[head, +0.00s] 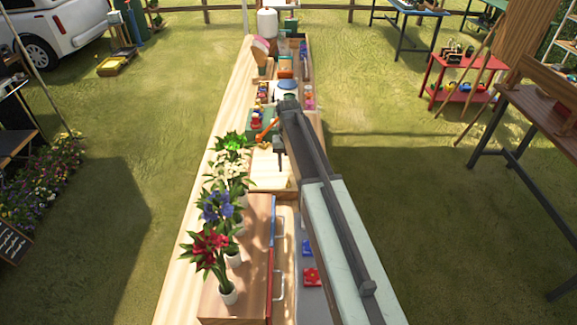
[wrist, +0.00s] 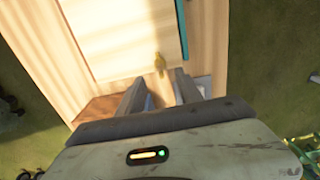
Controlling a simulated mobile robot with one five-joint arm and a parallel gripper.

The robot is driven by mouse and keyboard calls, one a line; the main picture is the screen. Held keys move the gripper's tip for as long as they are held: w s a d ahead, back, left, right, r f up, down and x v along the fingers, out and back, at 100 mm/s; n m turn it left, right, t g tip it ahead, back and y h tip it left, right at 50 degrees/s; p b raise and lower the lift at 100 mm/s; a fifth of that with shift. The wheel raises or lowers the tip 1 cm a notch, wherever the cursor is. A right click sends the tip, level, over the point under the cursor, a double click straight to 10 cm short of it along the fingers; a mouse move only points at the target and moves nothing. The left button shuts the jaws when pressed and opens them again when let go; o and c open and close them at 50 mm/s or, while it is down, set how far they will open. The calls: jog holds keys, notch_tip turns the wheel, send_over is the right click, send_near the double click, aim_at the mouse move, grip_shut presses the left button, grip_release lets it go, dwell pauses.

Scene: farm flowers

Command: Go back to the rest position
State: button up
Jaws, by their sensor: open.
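My gripper (wrist: 159,78) is open, with its two dark fingers apart and nothing between them. In the head view my arm reaches forward over the long wooden table (head: 180,270), and my gripper (head: 280,158) hangs over its middle. I cannot tell whether the fingers touch anything.
Potted flowers, red (head: 209,245), blue (head: 217,208), white (head: 229,170) and green (head: 233,142), stand in a row left of my arm. An orange object (head: 267,131) is near my gripper. A red table (head: 465,92) stands to the right.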

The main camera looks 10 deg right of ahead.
jog(key=shift+r, duration=0.2)
jog(key=shift+s, duration=0.1)
jog(key=s+m, duration=2.2)
jog(key=m, duration=1.2)
jog(key=shift+s+f+b, duration=0.2)
jog(key=shift+b, duration=0.15)
